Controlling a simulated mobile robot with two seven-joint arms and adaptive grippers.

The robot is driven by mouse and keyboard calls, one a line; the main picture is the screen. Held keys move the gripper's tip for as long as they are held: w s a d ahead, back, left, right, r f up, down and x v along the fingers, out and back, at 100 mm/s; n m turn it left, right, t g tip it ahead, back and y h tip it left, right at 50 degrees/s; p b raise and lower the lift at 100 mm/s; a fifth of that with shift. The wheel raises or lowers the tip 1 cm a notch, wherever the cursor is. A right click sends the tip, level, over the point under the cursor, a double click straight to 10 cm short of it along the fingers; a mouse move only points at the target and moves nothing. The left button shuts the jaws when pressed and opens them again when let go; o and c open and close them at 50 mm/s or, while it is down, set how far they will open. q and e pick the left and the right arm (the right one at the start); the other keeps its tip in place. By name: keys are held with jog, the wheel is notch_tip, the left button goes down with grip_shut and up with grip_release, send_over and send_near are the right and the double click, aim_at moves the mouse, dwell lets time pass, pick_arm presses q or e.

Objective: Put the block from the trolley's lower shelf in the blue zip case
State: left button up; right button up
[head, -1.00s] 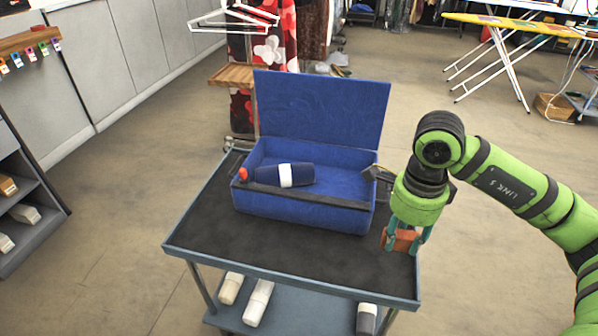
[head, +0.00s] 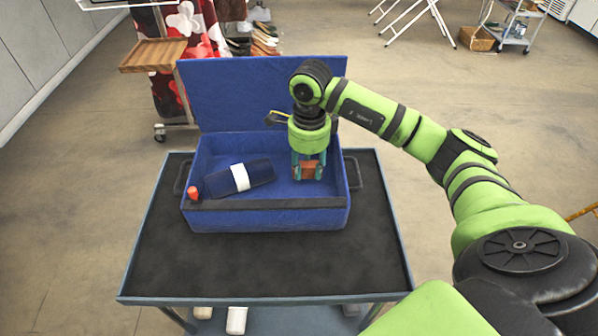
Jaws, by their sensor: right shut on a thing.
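The blue zip case (head: 265,218) stands open on the trolley's black top (head: 265,262), its lid (head: 235,95) raised at the back. My right gripper (head: 308,176) is over the right part of the case's inside. It is shut on the orange-brown block (head: 308,169), whose upper part the gripper hides. The block appears inside the case's outline; I cannot tell if it touches the floor. A dark blue roll with a white band (head: 241,178) lies in the case's left part. My left gripper is not in view.
A small orange-red item (head: 193,193) is at the case's front left corner. Pale rolled items (head: 236,320) lie on the trolley's lower shelf. A wooden-topped stand (head: 153,54) is behind left. The trolley top in front of the case is clear.

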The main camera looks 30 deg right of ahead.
aim_at(301, 186)
jog(key=shift+w+f, duration=0.4)
jog(key=shift+w, duration=0.25)
jog(key=shift+w+f, duration=0.35)
jog(key=shift+w, duration=0.25)
jog(key=shift+f, duration=2.15)
jog(key=o, duration=1)
notch_tip(301, 186, up, 12)
jog(key=shift+r, duration=0.2)
